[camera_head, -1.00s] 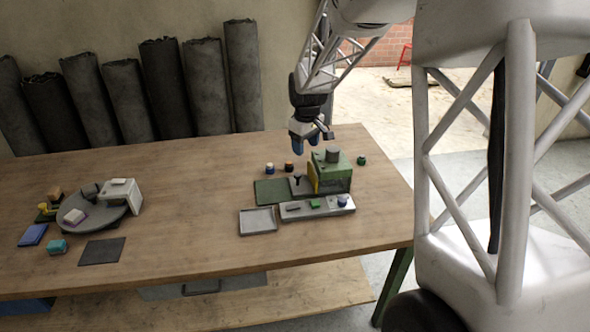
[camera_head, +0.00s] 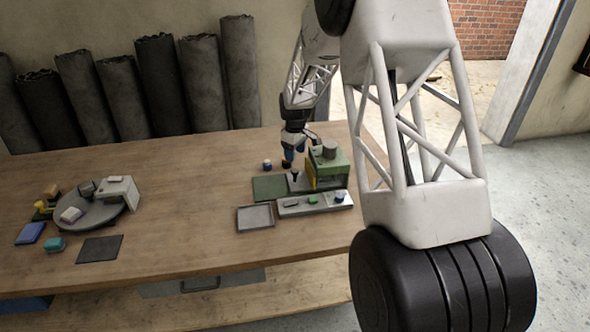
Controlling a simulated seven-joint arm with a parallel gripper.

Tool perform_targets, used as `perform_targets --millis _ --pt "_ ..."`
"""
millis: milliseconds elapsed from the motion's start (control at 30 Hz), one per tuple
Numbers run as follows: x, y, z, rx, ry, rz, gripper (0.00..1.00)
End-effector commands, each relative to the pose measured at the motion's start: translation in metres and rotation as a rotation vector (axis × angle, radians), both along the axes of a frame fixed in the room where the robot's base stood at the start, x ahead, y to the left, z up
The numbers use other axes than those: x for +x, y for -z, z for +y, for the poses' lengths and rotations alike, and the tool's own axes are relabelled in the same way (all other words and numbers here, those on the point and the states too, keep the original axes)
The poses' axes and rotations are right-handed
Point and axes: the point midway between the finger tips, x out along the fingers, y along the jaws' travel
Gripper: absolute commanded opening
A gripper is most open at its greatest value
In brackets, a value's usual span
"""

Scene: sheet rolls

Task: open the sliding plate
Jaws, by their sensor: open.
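A green box-like device (camera_head: 333,172) with a grey cylinder on top and a yellow edge stands near the right end of the wooden table. A small grey plate (camera_head: 303,184) with a dark knob (camera_head: 294,176) lies at its left side and looks like the sliding plate. Its far part is hidden by the device. My gripper (camera_head: 291,160) points down with blue fingers, open, just behind and above the knob. I cannot tell whether it touches anything.
A flat green mat (camera_head: 268,188) lies left of the plate. A grey tray (camera_head: 255,217) and a strip with small parts (camera_head: 313,203) lie in front. A turntable (camera_head: 90,216) stands at the left. The table middle is clear.

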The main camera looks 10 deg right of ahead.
Motion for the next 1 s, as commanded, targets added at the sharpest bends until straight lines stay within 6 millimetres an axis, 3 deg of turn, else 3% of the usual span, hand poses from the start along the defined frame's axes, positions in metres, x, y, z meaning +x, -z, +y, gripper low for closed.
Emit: perform_targets --millis 367,1000 --pt "0.0 0.006 0.0 -0.001 0.001 0.001 0.59" --pt "0.0 0.071 0.0 0.0 0.001 0.001 0.59"
